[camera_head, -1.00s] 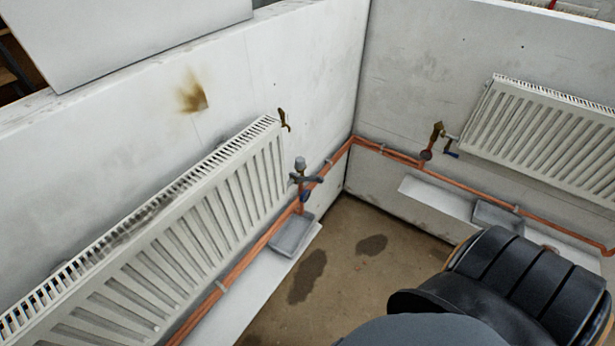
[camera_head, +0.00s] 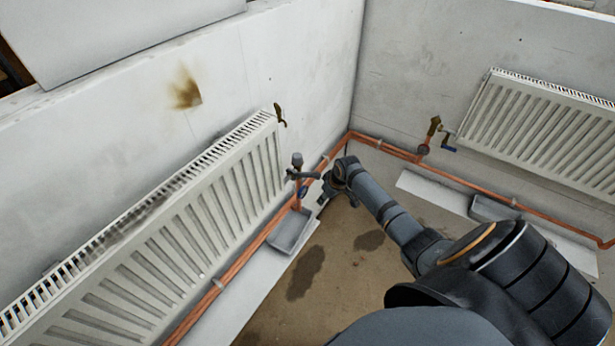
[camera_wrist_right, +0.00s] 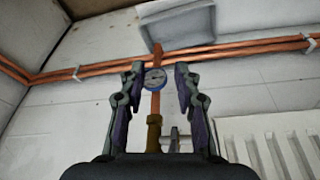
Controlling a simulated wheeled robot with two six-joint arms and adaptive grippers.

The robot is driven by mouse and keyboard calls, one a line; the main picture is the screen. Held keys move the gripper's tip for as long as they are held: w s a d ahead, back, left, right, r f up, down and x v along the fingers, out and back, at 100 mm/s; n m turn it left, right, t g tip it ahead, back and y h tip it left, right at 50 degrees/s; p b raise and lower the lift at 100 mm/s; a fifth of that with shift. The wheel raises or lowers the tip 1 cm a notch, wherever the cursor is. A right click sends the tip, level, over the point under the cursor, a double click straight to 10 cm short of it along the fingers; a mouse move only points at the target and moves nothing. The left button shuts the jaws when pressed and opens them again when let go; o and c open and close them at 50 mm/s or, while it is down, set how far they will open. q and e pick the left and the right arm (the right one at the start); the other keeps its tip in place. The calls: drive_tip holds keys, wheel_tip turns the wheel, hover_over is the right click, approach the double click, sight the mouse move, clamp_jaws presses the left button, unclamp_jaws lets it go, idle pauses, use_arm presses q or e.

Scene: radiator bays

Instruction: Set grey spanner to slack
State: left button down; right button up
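The grey spanner (camera_head: 303,174) sits at the valve on the copper riser by the right end of the left radiator; in the head view it points right. In the right wrist view a grey piece that looks like it (camera_wrist_right: 175,141) shows beside the brass fitting (camera_wrist_right: 153,132), partly hidden by the gripper body. My right gripper (camera_head: 326,194) is just right of the riser and spanner. In the wrist view its fingers (camera_wrist_right: 156,85) are apart, with the blue-rimmed gauge (camera_wrist_right: 155,78) and riser seen between them; nothing is gripped. My left gripper is out of view.
The left radiator (camera_head: 150,235) is close on the left. A grey drip tray (camera_head: 292,231) lies below the riser, and copper pipes (camera_head: 235,270) run along the wall. A second radiator (camera_head: 545,130) and blue-handled valve (camera_head: 449,148) are at right. Floor between is open.

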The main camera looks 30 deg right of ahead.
sight(310, 173)
drive_tip(key=w+r+n, duration=0.1)
drive_tip(key=r, duration=0.4)
drive_tip(key=w+a+r+n+y, duration=0.1)
drive_tip(key=r, duration=0.4)
drive_tip(key=w+r, duration=0.1)
drive_tip(key=r, duration=0.5)
drive_tip(key=shift+w+a+n, duration=0.2)
drive_tip(key=shift+w+n, duration=0.15)
drive_tip(key=shift+n, duration=0.05)
drive_tip(key=x, duration=1.1)
drive_tip(key=shift+w+a+r+p, duration=0.1)
drive_tip(key=shift+p, duration=0.25)
clamp_jaws()
